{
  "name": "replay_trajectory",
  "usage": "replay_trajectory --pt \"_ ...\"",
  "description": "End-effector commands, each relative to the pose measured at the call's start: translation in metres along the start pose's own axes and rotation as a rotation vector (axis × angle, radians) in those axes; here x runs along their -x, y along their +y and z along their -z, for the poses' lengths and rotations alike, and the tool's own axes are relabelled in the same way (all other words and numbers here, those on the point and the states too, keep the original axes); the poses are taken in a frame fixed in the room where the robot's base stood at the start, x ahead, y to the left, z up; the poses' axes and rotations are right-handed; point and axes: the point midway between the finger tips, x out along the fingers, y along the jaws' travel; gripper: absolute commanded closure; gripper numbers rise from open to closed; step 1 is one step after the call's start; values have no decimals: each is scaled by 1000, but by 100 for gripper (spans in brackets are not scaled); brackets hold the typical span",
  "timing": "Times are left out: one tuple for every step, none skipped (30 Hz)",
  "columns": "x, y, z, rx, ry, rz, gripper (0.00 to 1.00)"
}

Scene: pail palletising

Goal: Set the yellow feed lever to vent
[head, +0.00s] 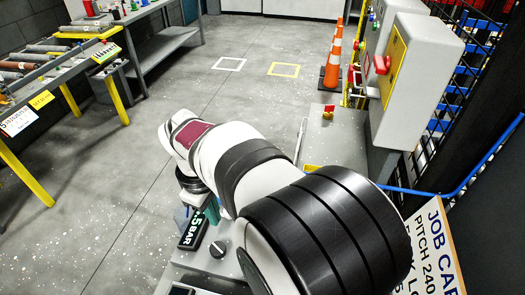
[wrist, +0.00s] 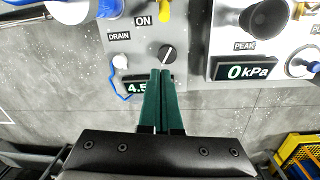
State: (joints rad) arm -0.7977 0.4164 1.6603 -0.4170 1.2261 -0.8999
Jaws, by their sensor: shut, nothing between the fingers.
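A yellow lever handle (wrist: 164,14) shows at the top edge of the wrist view, beside the ON label on a grey panel. Only its end is in view. No vent label can be read, and I cannot make the lever out in the head view. My gripper (wrist: 163,73) has green fingers pressed together and empty. Their tips are just below a black knob (wrist: 168,54) with a white pointer line, and the lever is beyond that knob. In the head view, my gripper (head: 213,214) is partly hidden by my arm.
A pressure display (wrist: 136,87) is partly behind the fingers. A white DRAIN knob (wrist: 120,61) with a blue loop sits left. A panel with a kPa display (wrist: 248,72) and black PEAK knob (wrist: 268,18) stands right. An orange cone (head: 333,55) stands at the back.

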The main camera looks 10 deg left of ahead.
Motion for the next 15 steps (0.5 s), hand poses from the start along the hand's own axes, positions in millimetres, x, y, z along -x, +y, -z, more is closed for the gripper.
replay_trajectory --pt "0 0 0 -1 0 0 100" --pt "0 0 0 -2 0 0 100" --pt "0 0 -1 -3 0 0 100" --pt "0 0 -1 -4 0 0 100" --pt "0 0 -1 -4 0 1 100" --pt "0 0 -1 -5 0 1 100" --pt "-2 0 -1 -5 -1 1 100" --pt "-4 0 -1 -5 -1 1 100" --pt "-8 0 -2 -5 -2 2 100" --pt "-12 0 -2 -5 -2 2 100" --pt "-18 0 -2 -7 -4 4 100" --pt "-25 0 -2 -7 -4 4 100" --pt "-32 0 -2 -6 -3 3 100" --pt "-39 0 -2 -6 -5 4 100" --pt "-48 0 -2 -7 -4 4 100"
